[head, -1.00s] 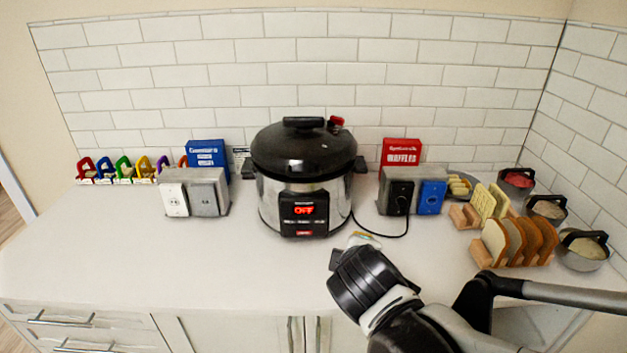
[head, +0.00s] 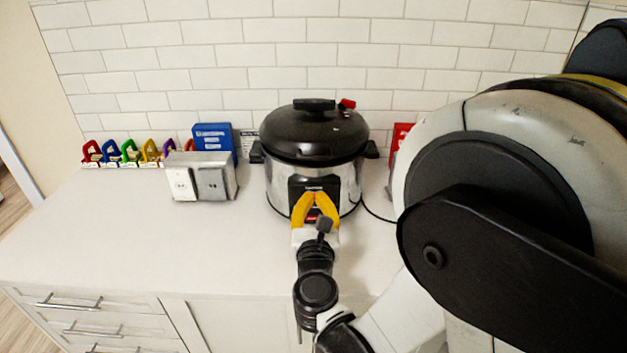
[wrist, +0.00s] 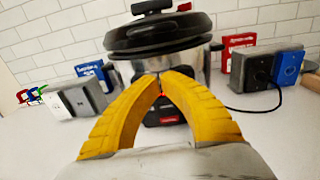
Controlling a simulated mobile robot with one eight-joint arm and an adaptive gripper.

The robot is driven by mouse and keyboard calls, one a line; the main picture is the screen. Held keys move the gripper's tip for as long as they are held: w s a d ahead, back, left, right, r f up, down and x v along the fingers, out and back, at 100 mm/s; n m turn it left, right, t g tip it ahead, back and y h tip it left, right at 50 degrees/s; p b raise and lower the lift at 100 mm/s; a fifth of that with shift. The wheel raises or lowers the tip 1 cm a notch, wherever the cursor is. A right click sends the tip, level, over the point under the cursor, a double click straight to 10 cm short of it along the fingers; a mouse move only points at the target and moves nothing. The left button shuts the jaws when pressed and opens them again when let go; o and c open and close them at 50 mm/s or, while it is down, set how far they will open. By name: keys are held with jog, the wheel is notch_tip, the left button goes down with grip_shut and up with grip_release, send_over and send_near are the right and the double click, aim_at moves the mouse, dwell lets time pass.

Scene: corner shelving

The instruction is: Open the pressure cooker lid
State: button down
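The pressure cooker (head: 281,184) stands upright on the counter, with a steel body and dark front panel. Its black lid (head: 290,135) sits on top, with a black handle (head: 314,105) and a small red knob (head: 347,103) behind right. The cooker (wrist: 126,70) and lid (wrist: 140,37) also show in the wrist view. My gripper (head: 316,197) is in front of the cooker, below the lid, and covers part of the panel. In the wrist view its yellow fingertips (wrist: 161,78) meet with nothing seen between them. I cannot tell whether they touch the panel.
A grey socket box (head: 212,180) and a blue box (head: 212,138) stand left of the cooker. Coloured clips line the wall further left. A red box (wrist: 238,42) and another socket box (wrist: 268,66) stand right. The front left counter (head: 130,240) is clear.

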jog(key=w, duration=0.3)
jog(key=shift+w+d+f+b, duration=0.1)
jog(key=shift+w+d+b, duration=0.05)
jog(key=shift+w+b, duration=0.2)
jog(key=r, duration=0.2)
jog(key=w+r, duration=0.1)
jog(key=r, duration=0.1)
